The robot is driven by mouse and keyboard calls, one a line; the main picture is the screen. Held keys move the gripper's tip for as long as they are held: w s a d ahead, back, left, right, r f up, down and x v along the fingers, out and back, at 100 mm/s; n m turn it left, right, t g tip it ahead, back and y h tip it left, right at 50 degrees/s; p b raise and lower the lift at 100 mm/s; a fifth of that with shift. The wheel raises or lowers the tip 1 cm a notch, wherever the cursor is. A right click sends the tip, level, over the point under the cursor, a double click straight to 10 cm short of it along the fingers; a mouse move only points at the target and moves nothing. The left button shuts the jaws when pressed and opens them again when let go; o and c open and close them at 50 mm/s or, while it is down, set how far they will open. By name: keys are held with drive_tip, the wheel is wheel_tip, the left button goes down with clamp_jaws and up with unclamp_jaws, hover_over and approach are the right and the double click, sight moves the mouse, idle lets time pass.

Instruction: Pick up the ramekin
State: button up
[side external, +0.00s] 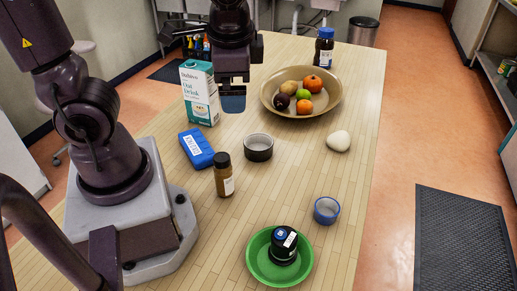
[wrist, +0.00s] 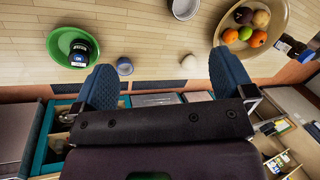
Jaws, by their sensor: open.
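The ramekin (side external: 258,147), a low dark round dish with a pale inside, sits on the wooden table near the middle in the side view. In the wrist view the ramekin (wrist: 185,9) shows at the top edge, partly cut off. My gripper (side external: 233,100) hangs above the table, behind and to the left of the ramekin in the side view, apart from it. In the wrist view the blue fingers of my gripper (wrist: 168,72) are wide apart with nothing between them.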

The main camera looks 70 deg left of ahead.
drive_tip(key=w+f+m+y, duration=0.2)
drive_tip(key=f+m+y, duration=0.1)
drive_tip(key=f+m, duration=0.2)
drive_tip(key=w+f+m+t+y, duration=0.1)
drive_tip(key=w+f+m+y, duration=0.1)
drive_tip(key=f+m, duration=0.3)
drive_tip(key=w+f+m+t+y, duration=0.1)
drive_tip(key=f+m+y, duration=0.3)
drive_tip(key=f, duration=0.8)
drive_tip(key=shift+w+m+y, duration=0.3)
drive_tip(key=shift+w+m, duration=0.25)
drive_tip(key=shift+m, duration=0.55)
drive_tip(key=shift+a+f+t, duration=0.1)
drive_tip(key=shift+f+t, duration=0.05)
drive_tip(key=shift+t, duration=0.15)
approach(257, 139)
drive_tip(key=shift+x, duration=2.65)
drive_tip(key=shift+c, duration=0.5)
drive_tip(key=c, duration=0.7)
